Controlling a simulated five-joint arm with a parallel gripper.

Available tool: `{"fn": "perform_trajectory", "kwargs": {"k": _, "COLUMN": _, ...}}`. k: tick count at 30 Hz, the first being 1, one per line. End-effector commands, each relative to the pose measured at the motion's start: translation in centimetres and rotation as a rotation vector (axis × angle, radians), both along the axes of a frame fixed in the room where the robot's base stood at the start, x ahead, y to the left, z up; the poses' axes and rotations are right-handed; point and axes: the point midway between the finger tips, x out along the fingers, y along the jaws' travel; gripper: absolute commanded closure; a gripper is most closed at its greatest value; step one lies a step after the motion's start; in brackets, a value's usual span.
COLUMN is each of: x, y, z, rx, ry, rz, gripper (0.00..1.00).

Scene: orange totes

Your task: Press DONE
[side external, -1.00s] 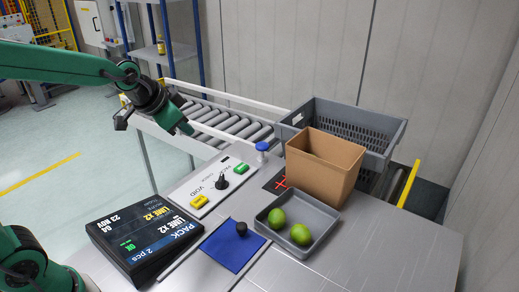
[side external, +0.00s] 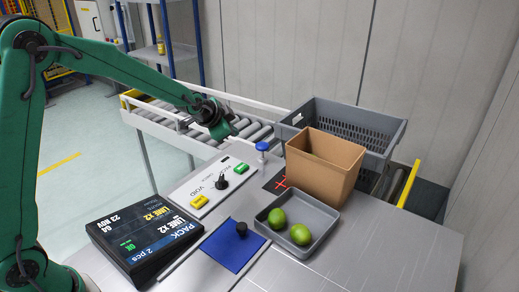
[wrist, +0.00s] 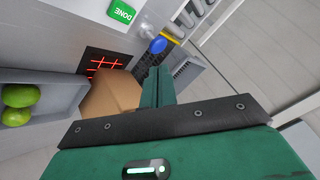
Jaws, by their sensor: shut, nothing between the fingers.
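The green DONE button (side external: 241,168) sits at the far right end of a white control panel (side external: 185,190). Its DONE lettering shows in the wrist view (wrist: 121,12), at the top edge. The panel also bears a black knob (side external: 221,182) and a yellow button (side external: 199,201) by the word VOID. My gripper (side external: 232,132) is shut and empty, appearing above the button in the side view and apart from it. In the wrist view my shut green fingers (wrist: 158,82) point up the picture, with the button beyond them to the upper left.
A blue-topped post (side external: 262,147) stands close beside the button. A cardboard box (side external: 325,165), a grey crate (side external: 390,140) and a grey tray (side external: 325,235) with two limes stand to the right. A display (side external: 145,235) and blue mat (side external: 233,250) are nearer. A roller conveyor (side external: 165,120) runs behind.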

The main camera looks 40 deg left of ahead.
Motion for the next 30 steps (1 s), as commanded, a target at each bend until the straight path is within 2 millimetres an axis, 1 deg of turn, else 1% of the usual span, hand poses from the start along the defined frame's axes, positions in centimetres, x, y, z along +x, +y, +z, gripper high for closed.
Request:
{"fn": "perform_trajectory", "kwargs": {"k": 1, "x": 0.6, "y": 0.1, "z": -0.8, "rx": 0.008, "ry": -0.002, "rz": -0.007, "gripper": 1.0}}
{"fn": "perform_trajectory", "kwargs": {"k": 3, "x": 1.3, "y": 0.1, "z": -1.4, "rx": 0.021, "ry": -0.01, "rz": -0.02, "gripper": 1.0}}
{"fn": "perform_trajectory", "kwargs": {"k": 9, "x": 2.4, "y": 0.2, "z": -2.6, "rx": 0.043, "ry": -0.024, "rz": -0.04, "gripper": 1.0}}
{"fn": "perform_trajectory", "kwargs": {"k": 24, "x": 2.6, "y": 0.2, "z": -2.8, "rx": 0.046, "ry": -0.026, "rz": -0.043, "gripper": 1.0}}
{"fn": "perform_trajectory", "kwargs": {"k": 30, "x": 2.6, "y": 0.2, "z": -3.4, "rx": 0.047, "ry": -0.026, "rz": -0.043, "gripper": 1.0}}
